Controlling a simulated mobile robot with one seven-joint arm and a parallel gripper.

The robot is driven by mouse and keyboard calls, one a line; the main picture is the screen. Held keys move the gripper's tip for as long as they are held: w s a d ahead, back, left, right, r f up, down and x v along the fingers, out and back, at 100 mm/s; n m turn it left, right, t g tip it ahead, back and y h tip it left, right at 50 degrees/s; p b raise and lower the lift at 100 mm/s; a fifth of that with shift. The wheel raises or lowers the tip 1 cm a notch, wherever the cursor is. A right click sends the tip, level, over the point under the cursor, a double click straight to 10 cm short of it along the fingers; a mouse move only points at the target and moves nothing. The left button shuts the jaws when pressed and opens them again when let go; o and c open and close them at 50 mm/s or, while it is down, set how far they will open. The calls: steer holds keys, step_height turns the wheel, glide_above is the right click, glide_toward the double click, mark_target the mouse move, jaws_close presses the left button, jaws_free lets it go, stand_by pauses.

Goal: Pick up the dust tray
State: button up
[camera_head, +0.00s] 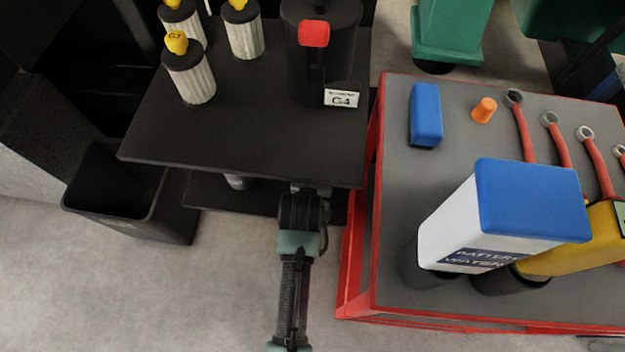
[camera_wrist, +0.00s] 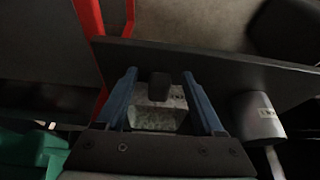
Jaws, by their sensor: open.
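A grey, mottled box-like piece with a dark upright handle, which looks like the dust tray (camera_wrist: 158,116), is in the middle of the wrist view. My gripper (camera_wrist: 159,75) is open, with one blue finger on each side of this piece. I cannot tell whether the fingers touch it. In the head view my arm reaches to the front edge of the black table, and my fingers and the tray are hidden under the tabletop.
The black tabletop (camera_head: 240,148) overhangs a lower shelf (camera_head: 210,195). A grey labelled cylinder (camera_wrist: 258,117) stands beside the tray; the red cart (camera_head: 357,255) is close at the right of my arm. A black bin (camera_head: 125,205) stands left. Floor between bin and arm is clear.

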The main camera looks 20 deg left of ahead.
steer(key=shift+w+f, duration=0.1)
steer(key=shift+f, duration=0.1)
jaws_close()
stand_by(0.5)
